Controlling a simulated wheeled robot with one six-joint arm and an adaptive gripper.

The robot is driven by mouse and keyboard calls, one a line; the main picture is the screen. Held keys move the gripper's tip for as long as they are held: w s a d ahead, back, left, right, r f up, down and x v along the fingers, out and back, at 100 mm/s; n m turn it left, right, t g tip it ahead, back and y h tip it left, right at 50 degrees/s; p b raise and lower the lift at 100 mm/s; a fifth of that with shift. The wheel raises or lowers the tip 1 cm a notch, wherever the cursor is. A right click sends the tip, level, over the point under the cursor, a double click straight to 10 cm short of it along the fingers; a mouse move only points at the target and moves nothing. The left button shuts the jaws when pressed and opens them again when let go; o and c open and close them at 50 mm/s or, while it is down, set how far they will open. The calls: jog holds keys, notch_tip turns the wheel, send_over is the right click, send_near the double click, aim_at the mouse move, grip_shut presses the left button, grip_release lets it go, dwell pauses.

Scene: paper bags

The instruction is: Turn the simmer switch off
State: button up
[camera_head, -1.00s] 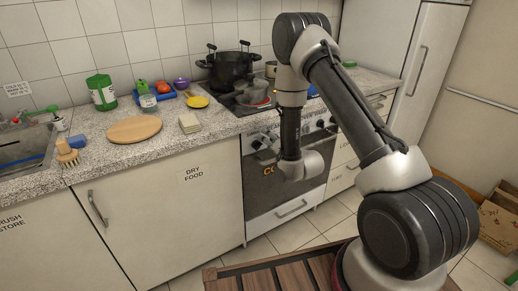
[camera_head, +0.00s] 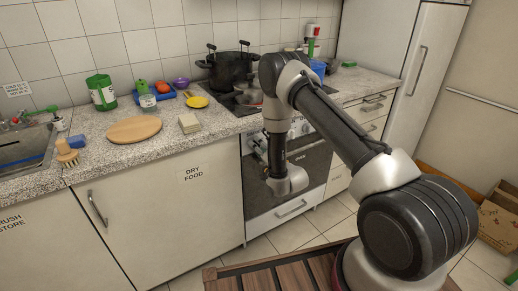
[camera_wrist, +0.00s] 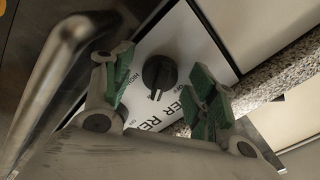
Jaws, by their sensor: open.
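A black round knob (camera_wrist: 158,72) sits on a white control panel (camera_wrist: 185,42) in the wrist view. A pale mark shows at its lower edge. Printed letters beside it include part of a word ending in "MER" and "RE"; the rest is hidden by my gripper. My gripper (camera_wrist: 163,82) is open, with a green-padded finger on each side of the knob and no clear contact. In the head view my gripper (camera_head: 259,149) is at the left part of the stove front, partly hidden by my arm. The knob itself cannot be made out there.
The oven handle (camera_wrist: 55,75) runs close to the left of my gripper in the wrist view. The speckled counter edge (camera_wrist: 275,85) lies to the right. Pots (camera_head: 228,68) stand on the hob. A cutting board (camera_head: 134,129) lies on the counter at left.

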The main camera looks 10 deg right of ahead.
jog(key=c, duration=1.1)
jog(key=shift+o, duration=0.2)
jog(key=shift+n, duration=0.3)
jog(key=n, duration=0.5)
jog(key=shift+n, duration=0.3)
jog(key=n, duration=0.5)
jog(key=shift+n, duration=0.3)
jog(key=shift+f, duration=0.1)
jog(key=o, duration=1.1)
jog(key=shift+c, duration=0.2)
